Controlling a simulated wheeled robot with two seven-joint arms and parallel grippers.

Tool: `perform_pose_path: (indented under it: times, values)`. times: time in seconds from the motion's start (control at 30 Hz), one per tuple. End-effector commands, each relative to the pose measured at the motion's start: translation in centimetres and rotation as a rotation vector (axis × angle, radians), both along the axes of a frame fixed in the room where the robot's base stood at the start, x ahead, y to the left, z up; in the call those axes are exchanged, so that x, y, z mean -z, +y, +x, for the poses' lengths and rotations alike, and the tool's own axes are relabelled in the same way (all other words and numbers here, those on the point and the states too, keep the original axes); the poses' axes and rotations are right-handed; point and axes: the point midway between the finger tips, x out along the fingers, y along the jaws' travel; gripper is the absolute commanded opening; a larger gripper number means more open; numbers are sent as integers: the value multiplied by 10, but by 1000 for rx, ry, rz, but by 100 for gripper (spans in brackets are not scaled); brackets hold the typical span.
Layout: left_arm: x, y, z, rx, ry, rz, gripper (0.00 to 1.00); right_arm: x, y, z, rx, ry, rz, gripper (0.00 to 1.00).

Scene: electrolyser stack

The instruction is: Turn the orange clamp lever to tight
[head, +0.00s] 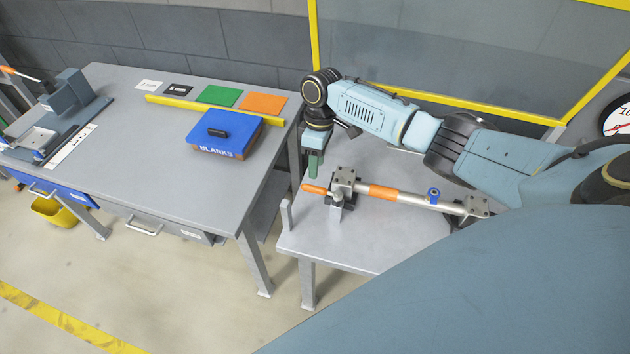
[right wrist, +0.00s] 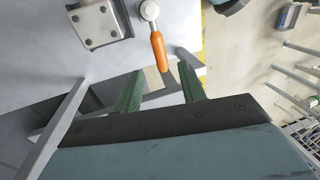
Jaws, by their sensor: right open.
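The orange clamp lever (head: 316,189) points left from a metal clamp block (head: 344,178) on the small grey table. In the right wrist view the lever (right wrist: 160,50) runs from a round pale pivot down toward my gripper, and its end lies between the fingertips in the picture. My right gripper (head: 312,165) has green fingers and hangs just above the lever in the head view. In the right wrist view its jaws (right wrist: 160,72) are apart and hold nothing. I cannot tell whether a finger touches the lever. My left gripper is not in view.
A metal bar with an orange sleeve (head: 384,192) and a blue knob (head: 433,192) runs right from the block. A thin upright plate (head: 287,215) stands at the table's left edge. A grey bench (head: 180,185) with a blue BLANKS box (head: 225,135) is at left.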

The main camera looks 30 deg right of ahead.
Motion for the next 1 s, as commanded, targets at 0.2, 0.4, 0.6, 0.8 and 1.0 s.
perform_pose_path:
  times: [0.2, 0.4, 0.6, 0.8, 1.0]
  values:
    - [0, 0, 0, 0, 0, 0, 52, 42, 7, -6, 0, 2, -1, 41]
    - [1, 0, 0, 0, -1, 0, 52, 63, 10, -8, 1, 2, 0, 41]
    - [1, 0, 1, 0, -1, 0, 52, 67, 11, -9, -1, -1, -1, 41]
    - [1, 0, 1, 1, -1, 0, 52, 67, 11, -9, 0, -1, -1, 35]
    - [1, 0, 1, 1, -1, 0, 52, 67, 10, -9, 0, -1, -1, 9]
